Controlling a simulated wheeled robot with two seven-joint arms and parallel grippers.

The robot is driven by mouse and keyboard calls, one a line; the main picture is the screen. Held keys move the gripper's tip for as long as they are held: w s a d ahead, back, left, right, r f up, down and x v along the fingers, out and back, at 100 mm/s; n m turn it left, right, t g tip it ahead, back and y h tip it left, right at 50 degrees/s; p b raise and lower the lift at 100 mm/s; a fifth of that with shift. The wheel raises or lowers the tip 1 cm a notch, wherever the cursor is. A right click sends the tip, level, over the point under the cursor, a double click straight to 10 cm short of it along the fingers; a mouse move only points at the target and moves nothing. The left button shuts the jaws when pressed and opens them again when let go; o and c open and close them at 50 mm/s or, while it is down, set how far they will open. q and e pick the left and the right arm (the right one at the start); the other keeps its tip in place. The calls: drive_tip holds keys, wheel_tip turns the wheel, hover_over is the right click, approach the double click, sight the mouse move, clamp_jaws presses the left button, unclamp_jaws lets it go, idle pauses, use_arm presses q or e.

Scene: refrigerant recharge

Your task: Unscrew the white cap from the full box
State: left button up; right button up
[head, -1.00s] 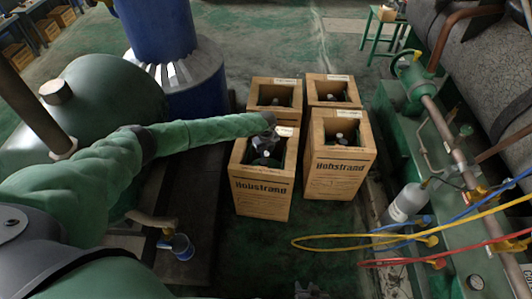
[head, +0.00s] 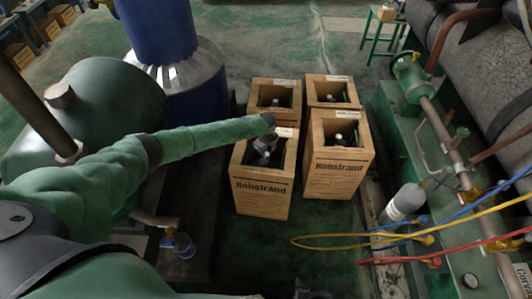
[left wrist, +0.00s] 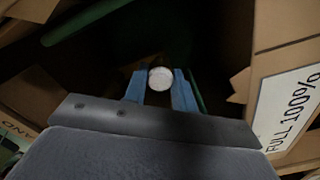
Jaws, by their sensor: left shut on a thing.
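The full box is the front-left brown Hobstrand carton (head: 262,198), open at the top. In the left wrist view its label (left wrist: 291,112) reads "FULL 100%". My left gripper (head: 264,150) reaches down into this box. In the left wrist view its blue fingers (left wrist: 160,88) are shut on the round white cap (left wrist: 160,78), one on each side. The body under the cap is hidden in the dark box. What seems to be my right gripper (head: 312,291) shows only partly at the bottom edge of the head view, away from the boxes; its jaws are not clear.
Another Hobstrand carton (head: 338,165) stands close on the right, with two more cartons (head: 275,88) behind. A blue column (head: 160,35) stands behind left.

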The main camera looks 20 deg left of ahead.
use_arm(q)
drive_tip(key=shift+d+r+n+p, duration=0.1)
drive_tip(key=shift+n+p, duration=0.3)
drive_tip(key=shift+p, duration=0.05)
drive_tip(key=shift+n+p, duration=0.65)
drive_tip(key=shift+n, duration=0.75)
